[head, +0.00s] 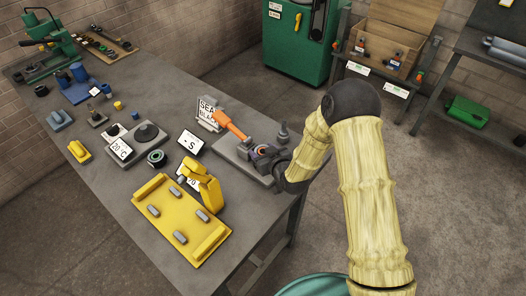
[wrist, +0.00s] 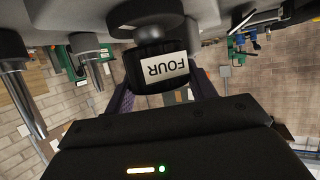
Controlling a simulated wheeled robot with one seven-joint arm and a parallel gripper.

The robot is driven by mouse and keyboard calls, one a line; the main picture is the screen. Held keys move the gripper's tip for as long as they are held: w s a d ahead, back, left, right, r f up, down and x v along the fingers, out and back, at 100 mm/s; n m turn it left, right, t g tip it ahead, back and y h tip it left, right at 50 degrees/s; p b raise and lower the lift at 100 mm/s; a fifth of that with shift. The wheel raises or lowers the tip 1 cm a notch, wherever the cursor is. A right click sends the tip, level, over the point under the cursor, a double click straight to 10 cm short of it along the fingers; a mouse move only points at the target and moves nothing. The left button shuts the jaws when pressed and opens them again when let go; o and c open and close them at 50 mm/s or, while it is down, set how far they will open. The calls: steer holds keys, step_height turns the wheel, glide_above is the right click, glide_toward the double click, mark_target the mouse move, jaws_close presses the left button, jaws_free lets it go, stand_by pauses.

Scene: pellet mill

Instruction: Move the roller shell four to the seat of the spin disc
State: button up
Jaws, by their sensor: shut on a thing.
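The roller shell (wrist: 142,78) is a short black cylinder with a white label reading FOUR, upside down in the wrist view. My gripper (wrist: 163,90) is shut on it, with a dark finger on each side. A grey body with dark round parts is close above the shell in that view; I cannot tell whether they touch. In the head view my gripper (head: 264,153) is low over a grey plate (head: 236,157) at the table's right edge, and mostly hides the shell. A dark round disc on a grey base (head: 132,153) stands further left; I cannot tell whether it is the spin disc.
An orange bar (head: 231,125) and an upright peg (head: 283,134) are close to my gripper. A yellow tray (head: 160,225) with grey blocks and a yellow stand (head: 208,187) are at the front. A sign (head: 207,113) stands behind. The far middle of the table (head: 165,85) is clear.

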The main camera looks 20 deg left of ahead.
steer(key=shift+f, duration=0.1)
steer(key=shift+f+b, duration=0.4)
steer(key=shift+b, duration=0.25)
steer(key=shift+f+b, duration=0.25)
steer(key=shift+b, duration=0.3)
steer(key=o, duration=2)
steer(key=shift+f, duration=0.1)
steer(key=shift+s+d, duration=0.1)
steer(key=shift+s+d+b, duration=1.35)
steer(key=shift+s+d, duration=1.7)
steer(key=shift+s, duration=0.15)
